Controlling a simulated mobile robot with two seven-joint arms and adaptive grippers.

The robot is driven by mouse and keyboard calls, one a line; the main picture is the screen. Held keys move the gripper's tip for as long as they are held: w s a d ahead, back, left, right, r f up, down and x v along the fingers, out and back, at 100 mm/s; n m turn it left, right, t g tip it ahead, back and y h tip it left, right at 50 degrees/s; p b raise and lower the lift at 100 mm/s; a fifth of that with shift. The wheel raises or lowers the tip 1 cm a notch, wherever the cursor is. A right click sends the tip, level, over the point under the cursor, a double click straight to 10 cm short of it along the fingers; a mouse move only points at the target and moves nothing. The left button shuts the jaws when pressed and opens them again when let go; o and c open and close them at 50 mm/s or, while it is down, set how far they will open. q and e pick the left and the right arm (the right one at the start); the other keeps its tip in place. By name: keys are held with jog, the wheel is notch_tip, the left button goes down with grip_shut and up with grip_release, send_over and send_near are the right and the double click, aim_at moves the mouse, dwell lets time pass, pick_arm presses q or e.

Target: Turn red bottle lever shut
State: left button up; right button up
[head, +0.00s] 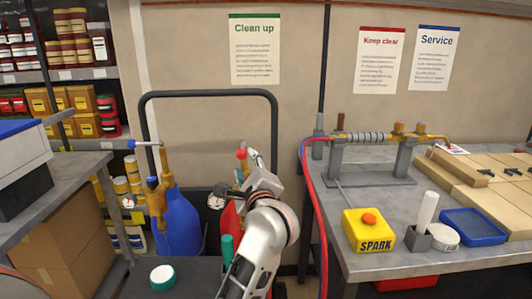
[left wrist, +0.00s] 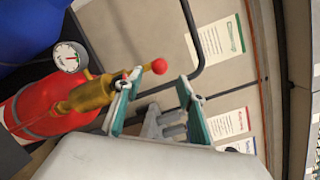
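The red bottle (head: 229,222) stands on the cart right of the blue bottle, partly hidden behind my left arm. In the left wrist view the red bottle (left wrist: 62,108) shows a brass valve (left wrist: 88,95), a round gauge (left wrist: 70,57) and a lever with a red ball end (left wrist: 160,66). The red ball (head: 241,155) also shows in the head view. My left gripper (head: 253,165) is beside the valve, its teal fingers spread (left wrist: 160,82). The lever end lies near the fingertips; I cannot tell whether they touch. My right gripper is not in view.
The blue bottle (head: 180,222) with its own lever stands to the left. The black cart handle (head: 210,94) rises behind. A workbench (head: 360,208) is at right, with red and blue hoses (head: 318,235) hanging beside my arm. Shelves (head: 70,74) stand at left.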

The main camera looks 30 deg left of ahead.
aim_at(242, 157)
pick_arm(q)
jog(key=shift+w+a, duration=0.25)
jog(key=shift+w, duration=0.05)
jog(key=x, duration=0.5)
jog(key=shift+w+a, duration=0.1)
jog(key=shift+a, duration=0.3)
jog(key=shift+w+a, duration=0.3)
jog(key=shift+w, duration=0.15)
grip_shut()
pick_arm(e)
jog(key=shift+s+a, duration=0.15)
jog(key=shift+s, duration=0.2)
